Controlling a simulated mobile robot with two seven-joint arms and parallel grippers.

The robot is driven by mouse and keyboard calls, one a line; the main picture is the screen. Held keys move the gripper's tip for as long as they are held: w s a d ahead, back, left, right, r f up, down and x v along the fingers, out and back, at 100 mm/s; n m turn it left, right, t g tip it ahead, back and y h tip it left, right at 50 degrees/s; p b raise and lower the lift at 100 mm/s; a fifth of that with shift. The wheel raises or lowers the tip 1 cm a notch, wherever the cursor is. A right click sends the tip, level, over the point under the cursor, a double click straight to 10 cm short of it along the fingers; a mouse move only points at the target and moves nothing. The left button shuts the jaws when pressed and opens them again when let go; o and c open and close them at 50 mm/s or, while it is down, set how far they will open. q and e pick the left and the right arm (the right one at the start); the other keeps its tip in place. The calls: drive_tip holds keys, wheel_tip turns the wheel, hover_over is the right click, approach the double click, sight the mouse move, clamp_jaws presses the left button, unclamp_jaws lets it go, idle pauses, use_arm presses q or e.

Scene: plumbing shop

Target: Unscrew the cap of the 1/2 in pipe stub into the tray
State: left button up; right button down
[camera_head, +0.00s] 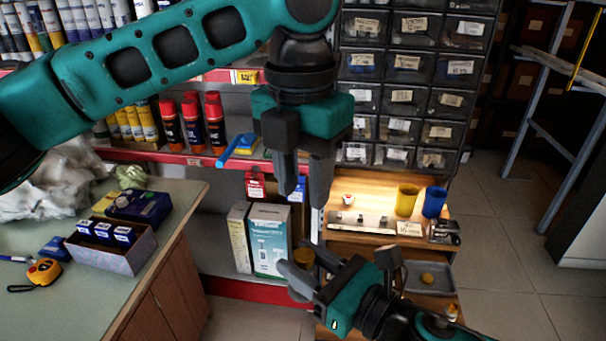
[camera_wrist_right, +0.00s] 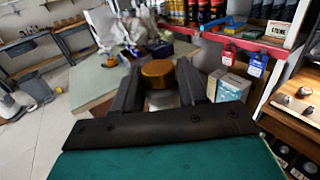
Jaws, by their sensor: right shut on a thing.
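My right gripper (camera_head: 297,272) is shut on a round brass cap (camera_head: 304,258). In the right wrist view the brass cap (camera_wrist_right: 158,72) sits between the two dark fingertips (camera_wrist_right: 158,88). I see no pipe joined to it there. The grey tray (camera_head: 455,277) lies to the right, beyond the right wrist, with a small round brass piece (camera_head: 428,278) in it. My left gripper (camera_head: 304,192) hangs higher, fingers down, open and empty, above the right gripper. I cannot make out the 1/2 in pipe stub for certain; my arms hide part of the bench.
The lit wooden bench (camera_head: 385,247) carries a metal strip (camera_head: 360,222), a yellow cup (camera_head: 407,199) and a blue cup (camera_head: 434,202). Boxes (camera_head: 269,240) stand on the shelf behind the right gripper. A green-topped counter (camera_head: 130,275) is at the left. Drawers (camera_head: 400,95) rise behind.

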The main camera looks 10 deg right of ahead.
sight(302, 255)
use_arm(q)
wheel_tip(302, 255, down, 11)
drive_tip(key=shift+f, duration=0.15)
idle(0.4)
clamp_jaws()
drive_tip(key=shift+o, duration=1.8)
unclamp_jaws()
